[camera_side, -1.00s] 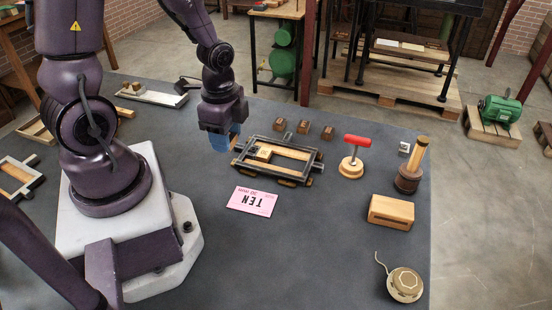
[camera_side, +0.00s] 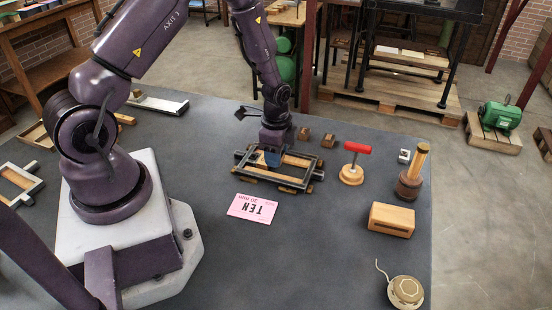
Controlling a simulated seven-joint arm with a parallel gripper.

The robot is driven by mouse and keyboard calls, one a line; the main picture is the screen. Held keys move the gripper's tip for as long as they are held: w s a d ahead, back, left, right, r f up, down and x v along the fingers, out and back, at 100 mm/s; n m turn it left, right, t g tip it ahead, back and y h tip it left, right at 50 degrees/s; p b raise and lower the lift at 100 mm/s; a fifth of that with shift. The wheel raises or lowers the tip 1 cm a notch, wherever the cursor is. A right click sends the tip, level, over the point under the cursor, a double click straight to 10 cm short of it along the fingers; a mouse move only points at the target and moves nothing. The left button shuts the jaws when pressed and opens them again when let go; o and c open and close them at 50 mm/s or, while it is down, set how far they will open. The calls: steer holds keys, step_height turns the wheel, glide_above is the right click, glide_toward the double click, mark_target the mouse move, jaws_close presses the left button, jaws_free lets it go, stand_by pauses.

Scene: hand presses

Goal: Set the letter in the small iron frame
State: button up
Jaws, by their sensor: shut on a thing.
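The small iron frame (camera_side: 281,181) lies on the dark table, a low rectangle of dark bars with wooden strips inside. My gripper (camera_side: 272,160) points down over the frame's left-middle part, its blue fingertips low between the bars. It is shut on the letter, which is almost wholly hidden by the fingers. I cannot tell whether the letter touches the frame's floor. Two small wooden blocks, one (camera_side: 303,133) near my gripper and one (camera_side: 328,140) to its right, stand behind the frame.
A pink card (camera_side: 252,208) lies in front of the frame. To the right are a red-handled tool (camera_side: 353,164), a wood-handled tool (camera_side: 411,172), a wooden box (camera_side: 391,219) and a round corded thing (camera_side: 405,291). The front middle of the table is clear.

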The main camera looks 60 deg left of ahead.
steer(key=shift+s+f, duration=0.1)
steer(key=shift+f, duration=0.95)
steer(key=shift+c, duration=0.3)
steer(key=shift+f, duration=0.6)
steer(key=o, duration=0.8)
steer(key=shift+a, duration=0.1)
steer(key=shift+o, duration=0.6)
step_height(320, 180, up, 13)
steer(key=shift+f, duration=0.1)
steer(key=s+d+r+n+t, duration=0.25)
steer(key=s+d+r, duration=0.2)
steer(key=r, duration=0.55)
steer(key=s+d+r+n+t, duration=0.1)
steer(key=s+d+r+n, duration=0.3)
steer(key=r, duration=0.6)
steer(key=s+d+r+n+t, duration=0.2)
steer(key=s+d+r, duration=0.1)
steer(key=s, duration=0.3)
steer(key=shift+s+d, duration=0.25)
steer(key=shift+d, duration=0.1)
steer(key=shift+r+n, duration=0.1)
steer(key=shift+n, duration=0.15)
